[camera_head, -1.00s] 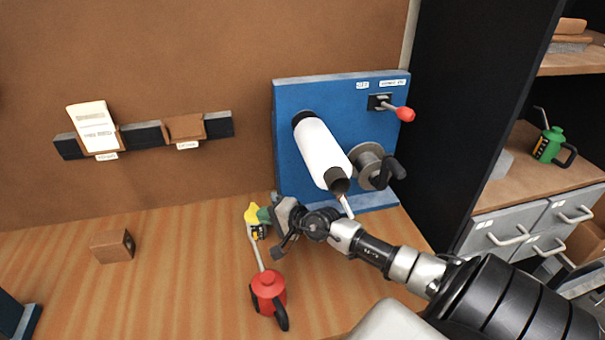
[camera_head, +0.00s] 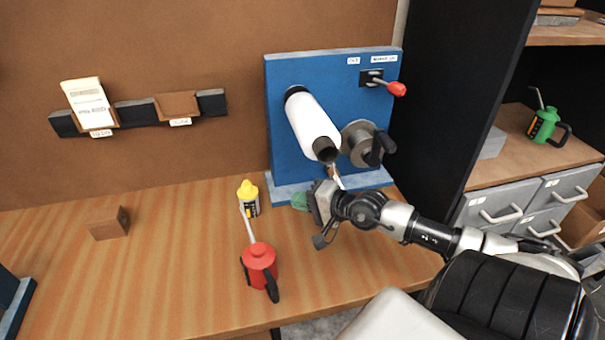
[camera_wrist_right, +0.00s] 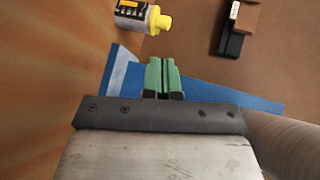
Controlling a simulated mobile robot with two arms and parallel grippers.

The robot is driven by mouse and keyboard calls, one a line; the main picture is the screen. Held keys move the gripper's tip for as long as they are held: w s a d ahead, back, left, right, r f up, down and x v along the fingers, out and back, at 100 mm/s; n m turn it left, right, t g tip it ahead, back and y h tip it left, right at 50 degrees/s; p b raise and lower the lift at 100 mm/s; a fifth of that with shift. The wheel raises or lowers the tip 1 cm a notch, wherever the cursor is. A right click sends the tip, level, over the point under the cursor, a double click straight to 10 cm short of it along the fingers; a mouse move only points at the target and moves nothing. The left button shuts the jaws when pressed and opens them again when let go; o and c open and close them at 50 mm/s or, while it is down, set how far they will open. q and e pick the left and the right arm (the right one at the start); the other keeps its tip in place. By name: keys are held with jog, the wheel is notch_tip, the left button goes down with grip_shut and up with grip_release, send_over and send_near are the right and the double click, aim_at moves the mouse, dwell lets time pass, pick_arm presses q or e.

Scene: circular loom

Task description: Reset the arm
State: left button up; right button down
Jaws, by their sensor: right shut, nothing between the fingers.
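My right gripper (camera_head: 301,201) is over the table in front of the blue loom panel, below the white roll. Its green fingertips (camera_wrist_right: 162,75) are together with nothing between them in the right wrist view. The blue panel (camera_head: 285,135) carries the white roll (camera_head: 312,124), a grey spool with a black crank (camera_head: 362,145) and a red-knobbed lever (camera_head: 396,89). A yellow bottle (camera_head: 249,198) stands on the table left of the gripper, apart from it; it also shows in the right wrist view (camera_wrist_right: 140,16). My left gripper is in neither view.
A red oil can (camera_head: 259,262) stands near the table's front, its spout toward the yellow bottle. A brown block (camera_head: 109,223) lies at left. A wall rail (camera_head: 139,113) holds cards. A shelf with a green can (camera_head: 543,126) stands at right. The table's left-middle is clear.

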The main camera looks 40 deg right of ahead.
jog(key=shift+s+r, duration=0.1)
jog(key=shift+s, duration=0.05)
